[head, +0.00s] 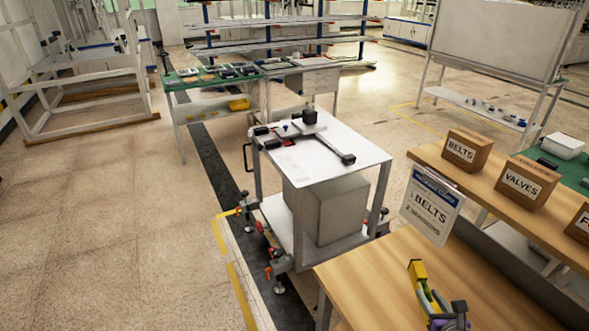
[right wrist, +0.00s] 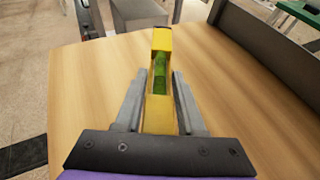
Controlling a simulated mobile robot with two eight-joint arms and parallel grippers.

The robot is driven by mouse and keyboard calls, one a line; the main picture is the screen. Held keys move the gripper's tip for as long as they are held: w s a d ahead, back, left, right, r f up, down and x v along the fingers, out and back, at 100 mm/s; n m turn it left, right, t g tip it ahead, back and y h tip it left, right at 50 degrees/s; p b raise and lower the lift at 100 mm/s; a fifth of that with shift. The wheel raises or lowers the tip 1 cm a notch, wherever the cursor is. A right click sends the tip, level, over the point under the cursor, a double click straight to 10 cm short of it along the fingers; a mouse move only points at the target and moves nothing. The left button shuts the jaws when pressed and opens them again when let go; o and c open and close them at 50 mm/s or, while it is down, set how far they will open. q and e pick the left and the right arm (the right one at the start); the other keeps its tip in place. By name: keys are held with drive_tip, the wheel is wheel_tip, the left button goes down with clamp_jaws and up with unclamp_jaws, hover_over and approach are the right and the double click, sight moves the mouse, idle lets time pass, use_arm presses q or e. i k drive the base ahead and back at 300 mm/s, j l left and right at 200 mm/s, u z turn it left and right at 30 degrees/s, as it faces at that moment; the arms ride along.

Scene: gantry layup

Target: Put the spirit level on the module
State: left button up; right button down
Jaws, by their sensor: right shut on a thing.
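The yellow spirit level (head: 417,275) is at the front right in the head view, over the near wooden table. My right gripper (head: 434,300) is shut on it. In the right wrist view the level (right wrist: 161,42) points forward between the two grey fingers of the gripper (right wrist: 160,88), and its green vial shows. I cannot tell whether the level touches the tabletop. A white-topped wheeled unit (head: 350,138), which may be the module, stands beyond the table, with dark fittings and a grey bar on top. My left gripper is out of view.
The near wooden table (head: 370,272) is otherwise bare. Boxes marked BELTS (head: 460,151) and VALVES (head: 521,182) stand on a bench at right. Open floor (head: 120,220) lies at left.

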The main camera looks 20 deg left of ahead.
sight(292, 167)
drive_tip(key=j, duration=0.85)
drive_tip(key=i+j, duration=0.15)
drive_tip(key=j, duration=0.15)
drive_tip(key=i+j, duration=0.15)
drive_tip(key=j, duration=0.15)
drive_tip(key=i+j, duration=0.15)
drive_tip(key=j, duration=0.15)
drive_tip(key=i+j, duration=0.75)
drive_tip(key=i+l, duration=0.1)
drive_tip(key=i, duration=0.75)
